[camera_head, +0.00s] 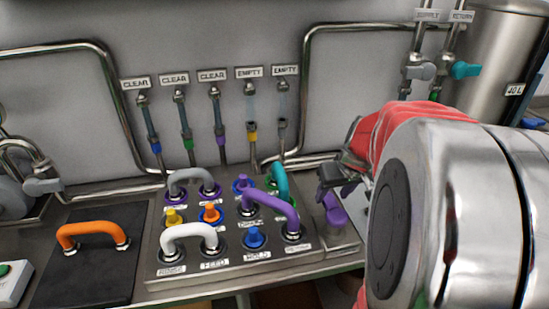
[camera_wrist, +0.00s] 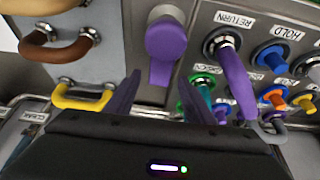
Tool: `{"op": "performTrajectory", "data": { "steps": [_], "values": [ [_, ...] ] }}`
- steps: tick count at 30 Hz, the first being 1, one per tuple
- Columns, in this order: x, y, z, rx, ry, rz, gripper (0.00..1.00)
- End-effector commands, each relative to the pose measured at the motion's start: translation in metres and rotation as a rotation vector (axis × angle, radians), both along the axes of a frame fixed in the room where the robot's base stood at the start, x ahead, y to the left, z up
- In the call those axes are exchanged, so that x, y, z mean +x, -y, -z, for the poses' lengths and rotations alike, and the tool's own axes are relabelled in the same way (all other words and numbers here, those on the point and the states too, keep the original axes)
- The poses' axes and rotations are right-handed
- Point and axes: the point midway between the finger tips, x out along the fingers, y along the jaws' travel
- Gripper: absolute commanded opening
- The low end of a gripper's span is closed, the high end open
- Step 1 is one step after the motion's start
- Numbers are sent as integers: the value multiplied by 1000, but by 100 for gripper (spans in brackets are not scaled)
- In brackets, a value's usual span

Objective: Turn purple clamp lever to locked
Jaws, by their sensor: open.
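The purple clamp lever (camera_head: 335,212) sits on a metal plate at the right end of the hose panel, partly hidden by my gripper. In the wrist view the lever (camera_wrist: 168,42) shows as a round purple head with a flat tab pointing down the picture. My gripper (camera_head: 338,180) is just above and beside it in the head view. In the wrist view my gripper (camera_wrist: 160,98) is open, its two fingers apart, with the tab in line with the gap between them. Nothing is held. Whether a finger touches the lever I cannot tell.
A panel (camera_head: 217,272) with several coloured hose bends and plugs lies left of the lever. A purple bend (camera_head: 270,203) and a teal bend (camera_head: 280,182) stand close by. An orange handle (camera_head: 92,232) is far left. A steel tank (camera_head: 497,70) stands back right.

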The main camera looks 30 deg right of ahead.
Motion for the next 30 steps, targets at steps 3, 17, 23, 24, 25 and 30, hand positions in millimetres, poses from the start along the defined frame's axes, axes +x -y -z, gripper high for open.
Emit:
{"op": "performTrajectory", "data": {
  "steps": [3,17,23,24,25,30],
  "values": [
    [5,1,12,1,-1,0,48],
    [8,3,20,0,1,1,47],
    [8,3,20,0,1,1,33],
    [8,3,20,0,1,1,30],
    [8,3,20,0,1,1,28],
    [8,3,20,1,0,2,16]
  ]
}}
